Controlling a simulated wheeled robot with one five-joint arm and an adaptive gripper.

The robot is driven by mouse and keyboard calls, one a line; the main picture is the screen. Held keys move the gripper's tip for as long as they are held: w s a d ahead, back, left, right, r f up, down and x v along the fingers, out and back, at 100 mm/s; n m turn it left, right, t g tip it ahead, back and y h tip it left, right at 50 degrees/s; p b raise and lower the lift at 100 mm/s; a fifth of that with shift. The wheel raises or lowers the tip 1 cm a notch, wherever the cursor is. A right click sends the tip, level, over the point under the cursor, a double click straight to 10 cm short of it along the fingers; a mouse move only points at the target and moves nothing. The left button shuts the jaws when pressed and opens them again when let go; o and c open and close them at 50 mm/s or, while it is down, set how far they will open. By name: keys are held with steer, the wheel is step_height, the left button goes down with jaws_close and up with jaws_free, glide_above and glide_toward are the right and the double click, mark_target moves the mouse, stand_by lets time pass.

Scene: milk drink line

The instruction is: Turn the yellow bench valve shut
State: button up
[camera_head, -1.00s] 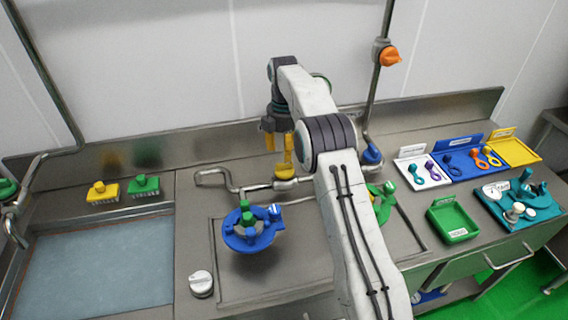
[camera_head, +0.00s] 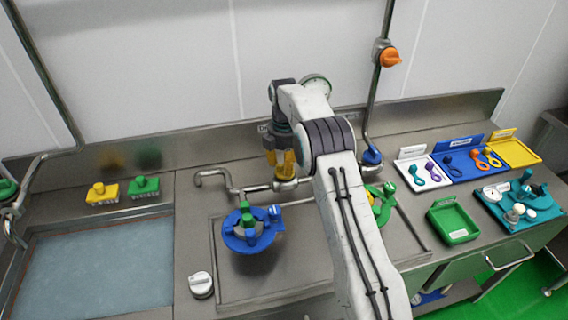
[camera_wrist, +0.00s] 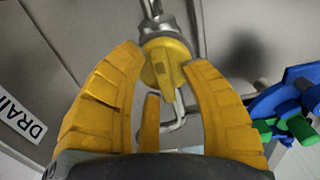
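The yellow bench valve handle (camera_wrist: 165,65) shows in the wrist view on a metal pipe, between my gripper's fingertips. My gripper (camera_wrist: 166,58) has yellow fingers spread open around the handle. The left fingertip is close to its edge; I cannot tell whether it touches. In the head view, my gripper (camera_head: 278,168) points down over the bench pipe (camera_head: 250,189), and its yellow fingers blend with the yellow valve, so the handle's turn is hard to see there.
A blue wheel fitting with a green knob (camera_head: 248,238) stands in front of the pipe. A blue valve (camera_head: 371,155) and a green wheel fitting (camera_head: 381,205) lie to the right. An orange knob (camera_head: 389,57) is on the upright pipe. A "DRAIN" label (camera_wrist: 20,118) shows in the wrist view.

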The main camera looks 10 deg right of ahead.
jaws_close()
steer(key=shift+m, duration=0.3)
steer(key=m+p, duration=0.2)
steer(key=m, duration=0.2)
steer(key=shift+d, duration=0.1)
steer(key=m, duration=0.4)
steer(key=shift+d+m+p, duration=0.1)
steer(key=shift+m+p, duration=0.2)
steer(key=m, duration=0.4)
steer(key=shift+s, duration=0.15)
steer(key=m, duration=0.4)
steer(key=shift+s, duration=0.1)
steer(key=shift+m, duration=0.5)
